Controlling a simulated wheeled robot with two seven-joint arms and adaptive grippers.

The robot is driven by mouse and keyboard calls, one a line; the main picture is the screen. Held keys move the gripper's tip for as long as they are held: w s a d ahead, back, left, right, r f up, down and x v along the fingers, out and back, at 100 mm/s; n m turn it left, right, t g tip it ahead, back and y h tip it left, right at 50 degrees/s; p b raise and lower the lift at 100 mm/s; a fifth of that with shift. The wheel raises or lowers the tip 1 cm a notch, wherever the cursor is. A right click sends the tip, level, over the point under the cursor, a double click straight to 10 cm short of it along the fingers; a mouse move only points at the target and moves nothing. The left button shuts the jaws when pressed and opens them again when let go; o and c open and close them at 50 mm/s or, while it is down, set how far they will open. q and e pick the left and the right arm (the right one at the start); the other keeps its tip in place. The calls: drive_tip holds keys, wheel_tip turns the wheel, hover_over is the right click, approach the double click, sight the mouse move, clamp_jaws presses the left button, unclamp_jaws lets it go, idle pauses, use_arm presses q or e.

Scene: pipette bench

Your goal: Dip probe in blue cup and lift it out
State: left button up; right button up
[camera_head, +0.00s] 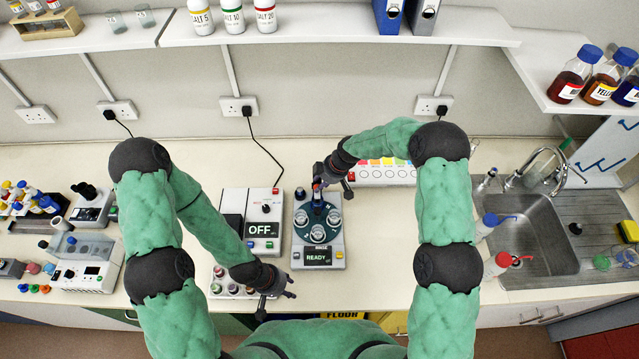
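A grey instrument (340,240) with a dark green round carousel stands at the middle of the bench, its display reading READY. Several clear cups sit on the carousel, one at its front (318,234). I cannot tell a blue cup among them by colour. A small upright part with a red top and blue body (317,190) rises at the carousel's back; I cannot tell whether it is the probe. My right gripper (333,181) is right beside this part, and its grip is unclear. My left gripper (277,303) is open and empty, low over the bench front, left of the instrument.
A white device reading OFF (262,228) stands left of the instrument. A rack with small pots (217,288) is by my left wrist. A white box with coloured labels (385,174) is behind right. The sink (525,235) is at right. Bench right of the instrument is partly clear.

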use_arm(q)
drive_tip(key=shift+r, duration=0.2)
use_arm(e)
drive_tip(key=shift+x, duration=1.1)
clamp_jaws()
use_arm(q)
drive_tip(key=shift+f+b, duration=0.8)
drive_tip(key=shift+f, duration=0.15)
use_arm(e)
drive_tip(key=shift+w+r, duration=0.1)
drive_tip(key=shift+r, duration=2.6)
use_arm(q)
drive_tip(key=shift+w, duration=0.1)
use_arm(e)
drive_tip(key=shift+w+r, duration=0.15)
drive_tip(key=shift+r, duration=0.05)
